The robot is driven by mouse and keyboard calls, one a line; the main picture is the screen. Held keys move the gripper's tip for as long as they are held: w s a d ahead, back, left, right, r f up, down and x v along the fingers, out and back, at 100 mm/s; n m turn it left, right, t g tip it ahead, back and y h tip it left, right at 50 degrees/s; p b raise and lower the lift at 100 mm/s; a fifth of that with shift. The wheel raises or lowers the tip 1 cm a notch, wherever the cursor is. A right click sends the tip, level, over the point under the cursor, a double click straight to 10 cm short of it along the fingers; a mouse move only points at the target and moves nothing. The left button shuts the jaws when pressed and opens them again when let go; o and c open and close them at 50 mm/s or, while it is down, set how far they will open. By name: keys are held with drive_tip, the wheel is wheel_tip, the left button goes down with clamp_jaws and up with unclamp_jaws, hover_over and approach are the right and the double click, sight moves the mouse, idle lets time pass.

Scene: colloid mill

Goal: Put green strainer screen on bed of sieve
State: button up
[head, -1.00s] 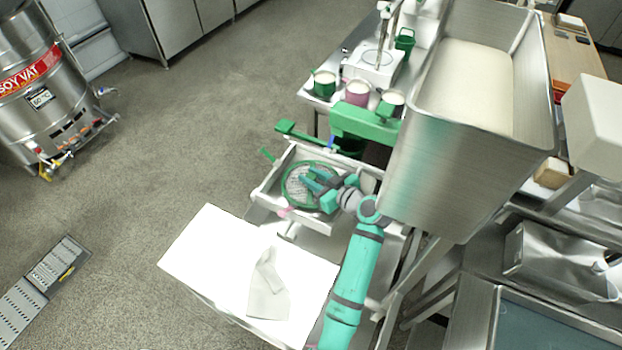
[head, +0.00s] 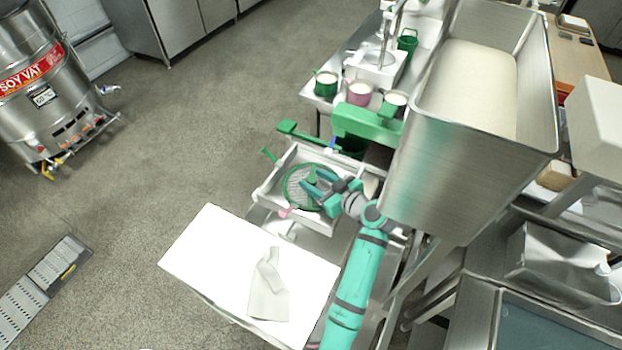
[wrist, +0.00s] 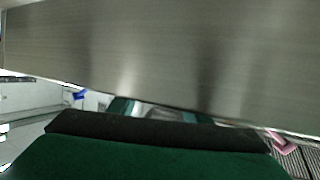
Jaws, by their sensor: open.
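The green strainer screen (head: 291,188), a round mesh disc with a green rim, lies in the pale sieve tray (head: 265,194) in the head view. A small green upright piece stands near its middle. My gripper (head: 311,182) is open over the right part of the screen and hides some of its rim. I cannot tell whether the fingers touch the screen. In the wrist view, the teal fingers (wrist: 157,111) show only in part behind a dark edge, and the screen cannot be made out.
A large steel hopper (head: 470,160) stands close on the right, above my arm. Pink (wrist: 281,141) and blue (wrist: 79,95) pieces show in the wrist view. A white board (head: 215,258) with a cloth (head: 267,290) lies in front. Cups (head: 359,92) stand behind. Open floor is on the left.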

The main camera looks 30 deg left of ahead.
drive_tip(key=shift+v, duration=3.15)
drive_tip(key=shift+a, duration=0.1)
